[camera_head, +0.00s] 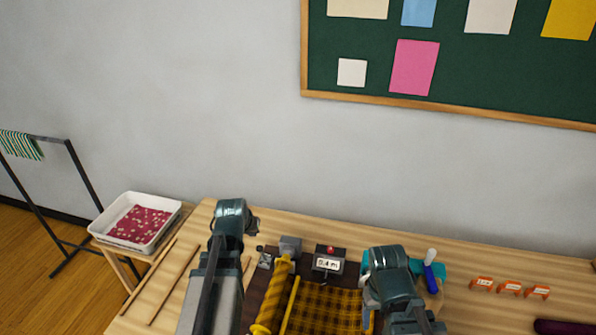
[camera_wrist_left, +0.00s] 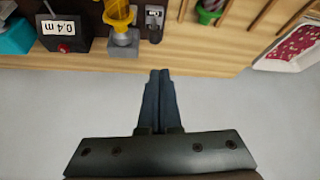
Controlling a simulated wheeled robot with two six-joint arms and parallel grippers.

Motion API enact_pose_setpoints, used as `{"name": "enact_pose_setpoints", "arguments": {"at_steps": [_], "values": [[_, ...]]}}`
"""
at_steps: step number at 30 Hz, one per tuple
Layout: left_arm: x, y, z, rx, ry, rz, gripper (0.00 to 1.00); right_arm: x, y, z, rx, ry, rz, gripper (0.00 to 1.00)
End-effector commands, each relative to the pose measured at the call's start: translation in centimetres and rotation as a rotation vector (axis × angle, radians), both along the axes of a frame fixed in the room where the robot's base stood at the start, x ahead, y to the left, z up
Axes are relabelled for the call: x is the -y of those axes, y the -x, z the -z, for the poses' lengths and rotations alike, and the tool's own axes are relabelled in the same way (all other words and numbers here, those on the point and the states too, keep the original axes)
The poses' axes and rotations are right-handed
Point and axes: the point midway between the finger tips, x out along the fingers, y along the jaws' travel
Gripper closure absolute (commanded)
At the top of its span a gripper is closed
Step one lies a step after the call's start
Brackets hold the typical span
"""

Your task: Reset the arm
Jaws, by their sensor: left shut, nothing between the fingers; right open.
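My left arm rises at the left of the table in the head view, and its gripper (camera_head: 250,222) is mostly hidden behind the wrist there. In the left wrist view the left gripper (camera_wrist_left: 158,75) is shut, with its fingers together and nothing between them. It is clear of the objects. My right arm stands over the right part of the work area, and its gripper (camera_head: 430,323) is open low in the head view, with its fingers hard to make out.
A yellow plaid cloth (camera_head: 325,310) and yellow roll (camera_head: 270,303) lie between my arms. Behind them stands a 0.4 m display box (camera_head: 328,264). Orange tags (camera_head: 510,288) and a blue-handled tool (camera_head: 430,275) are right.

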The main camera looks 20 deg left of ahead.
Motion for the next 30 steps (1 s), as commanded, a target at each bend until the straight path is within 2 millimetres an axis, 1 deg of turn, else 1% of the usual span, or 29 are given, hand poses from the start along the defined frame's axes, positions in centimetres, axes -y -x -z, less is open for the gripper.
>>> {"name": "enact_pose_setpoints", "arguments": {"at_steps": [2, 4, 5, 8, 9, 11, 12, 14, 15, 18, 21, 24, 27, 30], "values": [[0.2, 0.0, 0.1, -0.002, 0.0, 0.003, 1.0, 0.0, 0.0, 0.0, 0.0, 0.0, 0.0, 0.35], [1.2, 0.1, 0.3, -0.016, 0.002, 0.02, 1.0, 0.0, 0.0, 0.2, 0.0, 0.0, 0.0, 0.35], [2.0, 0.2, 0.6, -0.029, 0.004, 0.035, 1.0, 0.0, 0.0, 0.3, 0.0, 0.0, 0.0, 0.35], [6.3, 1.0, 1.7, -0.094, 0.005, 0.107, 1.0, 0.0, 0.0, 0.7, 0.0, 0.0, 0.0, 0.35], [8.5, 1.6, 2.2, -0.13, 0.005, 0.145, 1.0, 0.0, 0.0, 1.0, 0.0, 0.0, 0.0, 0.35], [11.9, 2.7, 3.1, -0.19, -0.001, 0.206, 1.0, 0.0, 0.0, 1.3, 0.0, 0.0, 0.001, 0.35], [14.0, 3.7, 3.6, -0.232, -0.007, 0.246, 1.0, 0.0, 0.0, 1.5, 0.0, 0.0, 0.001, 0.35], [17.0, 5.2, 4.2, -0.293, -0.02, 0.301, 1.0, 0.0, 0.0, 1.8, 0.0, 0.0, 0.001, 0.35], [18.8, 6.4, 4.6, -0.333, -0.031, 0.337, 1.0, 0.0, 0.0, 2.0, 0.0, 0.0, 0.001, 0.35], [22.5, 9.1, 5.3, -0.422, -0.063, 0.414, 1.0, 0.0, 0.0, 2.5, 0.0, 0.0, 0.001, 0.35], [25.1, 11.6, 5.8, -0.494, -0.097, 0.473, 1.0, 0.0, 0.0, 2.8, 0.0, 0.0, 0.001, 0.35], [26.8, 13.4, 6.0, -0.545, -0.125, 0.513, 1.0, 0.0, 0.0, 3.0, 0.0, 0.0, 0.001, 0.35], [27.6, 14.6, 6.0, -0.576, -0.145, 0.535, 1.0, 0.0, 0.0, 3.1, 0.0, 0.0, 0.001, 0.35], [28.0, 15.1, 6.0, -0.589, -0.154, 0.545, 1.0, 0.0, 0.0, 3.1, 0.0, 0.0, 0.001, 0.35]]}}
